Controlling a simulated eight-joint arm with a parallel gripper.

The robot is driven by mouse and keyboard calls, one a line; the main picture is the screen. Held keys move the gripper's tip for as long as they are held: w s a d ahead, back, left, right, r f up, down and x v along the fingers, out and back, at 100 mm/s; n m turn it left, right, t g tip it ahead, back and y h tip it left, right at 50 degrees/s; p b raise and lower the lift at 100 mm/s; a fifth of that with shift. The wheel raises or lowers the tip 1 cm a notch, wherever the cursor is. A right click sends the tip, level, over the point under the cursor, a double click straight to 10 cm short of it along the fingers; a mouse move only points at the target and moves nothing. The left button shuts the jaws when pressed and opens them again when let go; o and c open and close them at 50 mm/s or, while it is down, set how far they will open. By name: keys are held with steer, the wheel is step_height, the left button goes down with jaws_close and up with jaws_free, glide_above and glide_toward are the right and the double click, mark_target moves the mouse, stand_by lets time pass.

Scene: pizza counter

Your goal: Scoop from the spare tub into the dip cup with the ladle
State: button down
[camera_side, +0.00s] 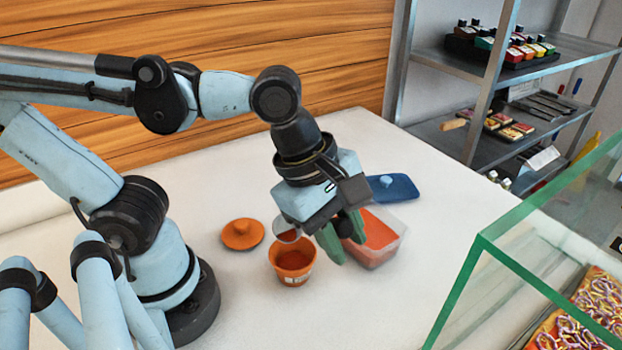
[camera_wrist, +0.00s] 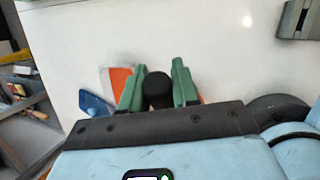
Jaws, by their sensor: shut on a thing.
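My gripper (camera_side: 343,236) has green fingers shut on the ladle. The ladle's black handle end (camera_wrist: 158,92) sits between the fingers in the wrist view. The ladle's small bowl (camera_side: 288,236) shows in the side view just above the back rim of the orange dip cup (camera_side: 293,276), with red inside it. Whether it touches the rim I cannot tell. The dip cup stands upright with red-orange inside. The spare tub (camera_side: 387,256), clear-walled with orange-red sauce, stands just right of the fingers, partly hidden by them. It also shows in the wrist view (camera_wrist: 104,80).
An orange lid (camera_side: 242,234) with a knob lies left of the cup. A blue lid (camera_side: 393,187) lies behind the tub. A green-edged glass case (camera_side: 482,240) stands at the right. Metal shelves (camera_side: 480,140) are behind. The white counter's front is clear.

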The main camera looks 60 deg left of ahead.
steer(key=shift+d+f+y, duration=0.8)
steer(key=shift+f+y, duration=0.1)
steer(key=shift+y, duration=0.1)
stand_by(1.3)
steer(key=shift+d+f+m+y, duration=0.15)
steer(key=shift+d+f+y, duration=0.15)
steer(key=shift+f+y, duration=0.3)
steer(key=shift+d+f+m+y, duration=0.15)
steer(key=shift+d+f+y, duration=0.1)
steer(key=shift+f+y, duration=0.3)
stand_by(1.6)
